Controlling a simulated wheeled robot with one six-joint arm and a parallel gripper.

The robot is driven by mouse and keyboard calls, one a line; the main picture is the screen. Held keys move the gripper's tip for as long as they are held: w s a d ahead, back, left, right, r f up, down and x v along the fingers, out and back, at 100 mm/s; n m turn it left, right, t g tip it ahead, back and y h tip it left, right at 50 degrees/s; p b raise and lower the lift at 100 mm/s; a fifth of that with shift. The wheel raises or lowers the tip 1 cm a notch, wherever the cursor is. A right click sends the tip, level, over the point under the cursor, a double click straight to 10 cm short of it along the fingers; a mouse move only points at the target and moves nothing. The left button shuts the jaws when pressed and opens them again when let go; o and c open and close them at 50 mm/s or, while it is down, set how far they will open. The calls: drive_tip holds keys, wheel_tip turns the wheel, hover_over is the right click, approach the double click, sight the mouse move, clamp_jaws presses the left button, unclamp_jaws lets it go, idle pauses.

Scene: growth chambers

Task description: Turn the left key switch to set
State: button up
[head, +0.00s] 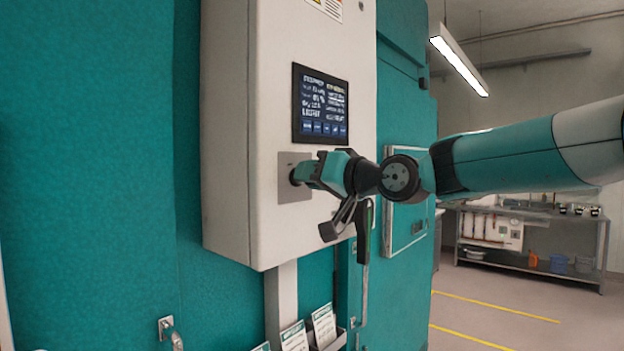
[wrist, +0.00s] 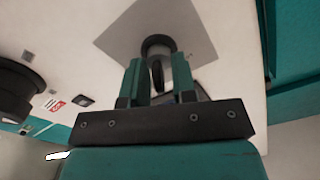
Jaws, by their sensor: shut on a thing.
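The left key switch (wrist: 158,45) sits on a square grey plate (head: 295,192) on the front of the white control box, below the screen. My gripper (head: 298,176) reaches the switch from the right in the head view and covers most of it. In the wrist view my gripper (wrist: 158,75) has its two teal fingers on either side of the dark key, shut on it. The switch's round dark collar shows just beyond the fingertips. The marks around the switch and the key's exact angle cannot be read.
The white control box (head: 228,130) hangs on a teal chamber wall with a lit screen (head: 321,104) above the switch. A door handle (head: 363,235) stands close below my wrist. Leaflets (head: 293,337) sit in a holder underneath. A steel bench (head: 530,235) is far right.

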drive_tip(key=shift+f+m, duration=0.15)
drive_tip(key=shift+m, duration=0.35)
drive_tip(key=o, duration=0.6)
drive_tip(key=shift+s+d, duration=0.1)
drive_tip(key=b+v, duration=0.8)
drive_tip(key=v, duration=0.9)
drive_tip(key=shift+s+d, duration=0.1)
drive_tip(key=shift+s, duration=0.05)
